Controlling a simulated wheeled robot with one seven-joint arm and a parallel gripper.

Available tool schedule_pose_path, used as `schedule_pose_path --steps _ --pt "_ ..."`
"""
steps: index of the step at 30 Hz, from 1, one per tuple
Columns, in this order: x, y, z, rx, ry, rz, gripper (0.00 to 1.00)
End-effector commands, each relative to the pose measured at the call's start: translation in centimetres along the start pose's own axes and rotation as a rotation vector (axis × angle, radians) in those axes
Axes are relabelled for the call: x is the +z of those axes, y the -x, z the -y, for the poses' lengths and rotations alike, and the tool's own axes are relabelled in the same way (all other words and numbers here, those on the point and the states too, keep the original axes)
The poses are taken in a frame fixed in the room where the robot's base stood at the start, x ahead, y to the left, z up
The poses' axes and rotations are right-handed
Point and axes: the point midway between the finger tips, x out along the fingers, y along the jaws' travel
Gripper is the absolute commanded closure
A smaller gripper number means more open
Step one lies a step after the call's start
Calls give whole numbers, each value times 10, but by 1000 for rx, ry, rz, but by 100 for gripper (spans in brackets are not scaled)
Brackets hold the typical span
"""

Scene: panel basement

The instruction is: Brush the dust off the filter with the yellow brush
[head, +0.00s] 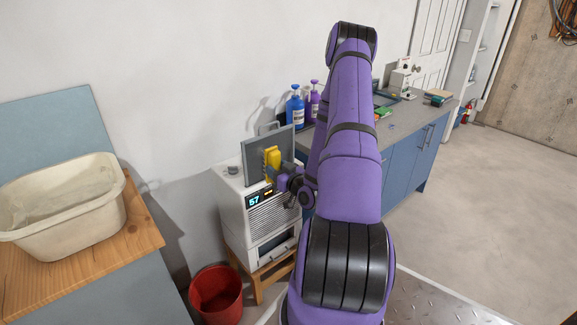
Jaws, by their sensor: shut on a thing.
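The filter (255,151) is a dark grey framed panel standing upright on top of a white dehumidifier (236,209) whose display reads 57. The yellow brush (273,157) is upright in front of the filter's face, with its bristle side toward the left. My gripper (281,175) is shut on the brush at its lower part. The brush overlaps the filter in this view; I cannot tell whether the bristles touch it. Dust on the filter is too small to make out.
A red bucket (217,296) stands on the floor by the wooden stand (272,277) under the dehumidifier. A cream basin (66,207) sits on a wooden top (143,232) at left. Bottles (295,107) stand on the blue cabinet's counter (408,115) behind. Floor at right is clear.

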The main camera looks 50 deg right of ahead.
Motion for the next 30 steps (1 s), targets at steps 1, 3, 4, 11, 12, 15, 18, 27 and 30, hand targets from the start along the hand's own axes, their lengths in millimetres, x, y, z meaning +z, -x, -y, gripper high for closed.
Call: schedule_pose_path --steps 1,3,4,11,12,15,18,27,30 --pt "-1 -1 2 -1 1 -1 79" --pt "-1 -5 2 -1 1 -1 79" --pt "0 -7 2 -1 2 -1 79" --pt "0 -29 2 -2 1 -2 79" --pt "0 -32 2 -1 1 -3 79" --pt "0 -42 2 -1 0 -2 79" --pt "0 -49 2 -1 1 -3 79" --pt "0 -60 2 0 1 -1 79" --pt "0 -60 2 0 1 -1 79"
